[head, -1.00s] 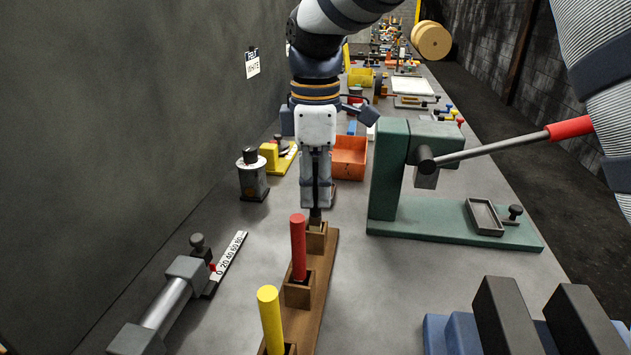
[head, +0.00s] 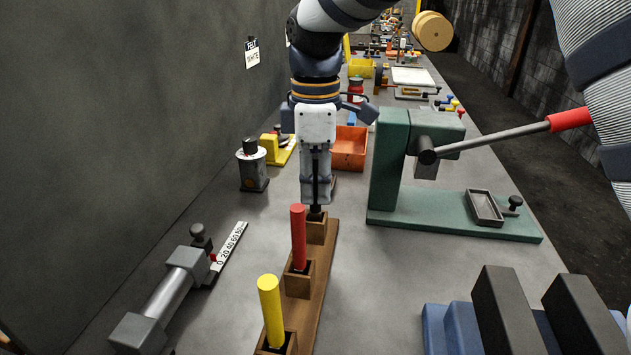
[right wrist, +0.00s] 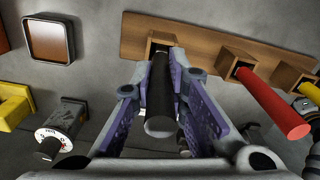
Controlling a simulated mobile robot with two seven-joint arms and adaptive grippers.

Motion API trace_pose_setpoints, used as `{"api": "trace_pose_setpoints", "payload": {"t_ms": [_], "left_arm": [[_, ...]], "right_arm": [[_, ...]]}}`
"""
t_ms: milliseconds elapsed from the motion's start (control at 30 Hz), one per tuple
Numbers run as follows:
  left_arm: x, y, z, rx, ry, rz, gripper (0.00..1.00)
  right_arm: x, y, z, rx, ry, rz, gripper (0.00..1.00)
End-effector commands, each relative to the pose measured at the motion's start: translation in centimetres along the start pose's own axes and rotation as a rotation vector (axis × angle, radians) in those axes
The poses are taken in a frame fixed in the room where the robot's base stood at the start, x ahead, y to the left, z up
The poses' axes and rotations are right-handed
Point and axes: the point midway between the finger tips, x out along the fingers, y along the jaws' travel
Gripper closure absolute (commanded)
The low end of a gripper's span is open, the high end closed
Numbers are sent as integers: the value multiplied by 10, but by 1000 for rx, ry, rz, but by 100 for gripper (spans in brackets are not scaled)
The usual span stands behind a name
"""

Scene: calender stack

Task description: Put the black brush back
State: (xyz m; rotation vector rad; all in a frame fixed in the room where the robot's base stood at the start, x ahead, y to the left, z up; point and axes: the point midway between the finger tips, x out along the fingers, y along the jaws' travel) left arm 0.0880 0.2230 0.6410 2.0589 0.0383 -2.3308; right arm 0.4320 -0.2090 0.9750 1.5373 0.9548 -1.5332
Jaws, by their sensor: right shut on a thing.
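My right gripper (head: 317,195) is shut on the black brush (right wrist: 160,98), which stands between its fingers. The brush's lower end meets the far socket of the wooden rack (head: 313,282); it appears to be at or in the opening, but the depth is hidden. In the right wrist view the brush lines up with this socket (right wrist: 161,40). A red brush (head: 298,237) stands in the middle socket and a yellow brush (head: 270,312) in the near one. My left gripper is not in view.
A green press (head: 392,165) with a red-handled lever stands right of the rack. An orange bin (head: 350,147) is behind the gripper. A grey-topped device (head: 252,168) and a metal gauge (head: 165,300) are on the left. Dark blocks (head: 505,310) stand front right.

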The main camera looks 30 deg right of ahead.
Motion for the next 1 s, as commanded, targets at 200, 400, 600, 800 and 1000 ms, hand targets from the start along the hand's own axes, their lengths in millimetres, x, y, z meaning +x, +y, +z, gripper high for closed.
{"api": "trace_pose_setpoints", "payload": {"t_ms": [200,400,600,800,1000], "left_arm": [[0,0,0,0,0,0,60],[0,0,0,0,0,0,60],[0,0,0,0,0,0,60],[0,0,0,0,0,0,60],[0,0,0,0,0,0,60]], "right_arm": [[6,0,0,0,0,-1,100],[7,0,0,0,1,0,100],[7,0,0,0,0,0,63],[7,0,0,0,0,-1,63],[7,0,0,0,0,-1,63]]}}
